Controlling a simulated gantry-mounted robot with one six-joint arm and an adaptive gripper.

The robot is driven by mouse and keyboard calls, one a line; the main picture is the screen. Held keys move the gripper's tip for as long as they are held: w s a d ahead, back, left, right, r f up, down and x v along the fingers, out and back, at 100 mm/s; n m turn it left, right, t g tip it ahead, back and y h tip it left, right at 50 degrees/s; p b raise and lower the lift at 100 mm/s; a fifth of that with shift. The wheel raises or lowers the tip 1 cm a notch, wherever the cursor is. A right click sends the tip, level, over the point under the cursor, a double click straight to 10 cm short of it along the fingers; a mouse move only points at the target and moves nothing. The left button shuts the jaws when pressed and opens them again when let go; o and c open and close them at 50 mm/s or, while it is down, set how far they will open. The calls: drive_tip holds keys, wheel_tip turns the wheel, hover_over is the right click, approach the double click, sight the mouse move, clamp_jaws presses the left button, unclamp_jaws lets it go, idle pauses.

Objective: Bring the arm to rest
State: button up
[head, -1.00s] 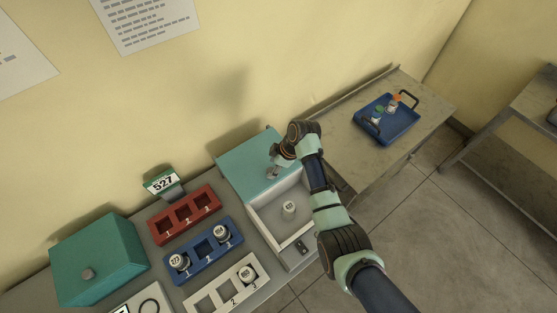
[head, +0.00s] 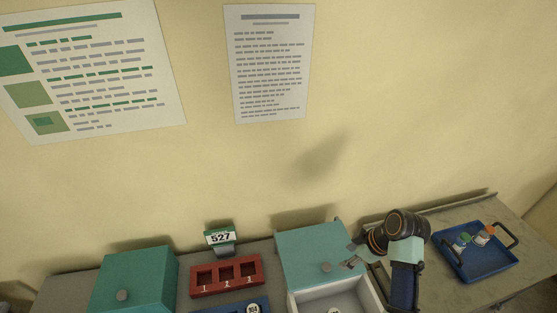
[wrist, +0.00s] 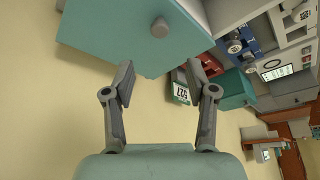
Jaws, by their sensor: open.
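My gripper (head: 352,262) is beside the right edge of the raised teal lid (head: 310,250) of the open white box (head: 358,294). It is open and empty. The wrist view shows my two fingers (wrist: 164,78) spread apart with nothing between them. The same teal lid with its round grey knob (wrist: 159,28) is above them in that view. The lower part of my arm is cut off by the frame's bottom edge.
A jar (head: 334,310) stands inside the open box. Left of it are a red rack (head: 227,289), a blue rack (head: 222,309) holding a jar, a 527 sign (head: 220,238) and a closed teal box (head: 133,279). A blue tray (head: 480,271) with bottles is at right. The wall is behind.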

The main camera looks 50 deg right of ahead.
drive_tip(key=w+a+r+t+h+p, duration=0.1)
drive_tip(key=w+a+r+p, duration=0.1)
drive_tip(key=w+a+r, duration=0.6)
drive_tip(key=w+a+r+t+h+p, duration=0.15)
drive_tip(key=w+a, duration=0.45)
drive_tip(key=a, duration=0.7)
drive_tip(key=s+a+r+m+t+y+p, duration=0.1)
drive_tip(key=a+r+t, duration=0.2)
drive_tip(key=a+r, duration=0.4)
drive_tip(key=s+a+r+m+t+p, duration=0.1)
drive_tip(key=a+r, duration=0.6)
drive_tip(key=a, duration=0.8)
drive_tip(key=shift+s+r+t+y+p, duration=0.2)
drive_tip(key=shift+s+t+y+p, duration=0.15)
drive_tip(key=shift+s+t+p, duration=0.4)
drive_tip(key=shift+w+f, duration=0.1)
drive_tip(key=shift+w, duration=0.1)
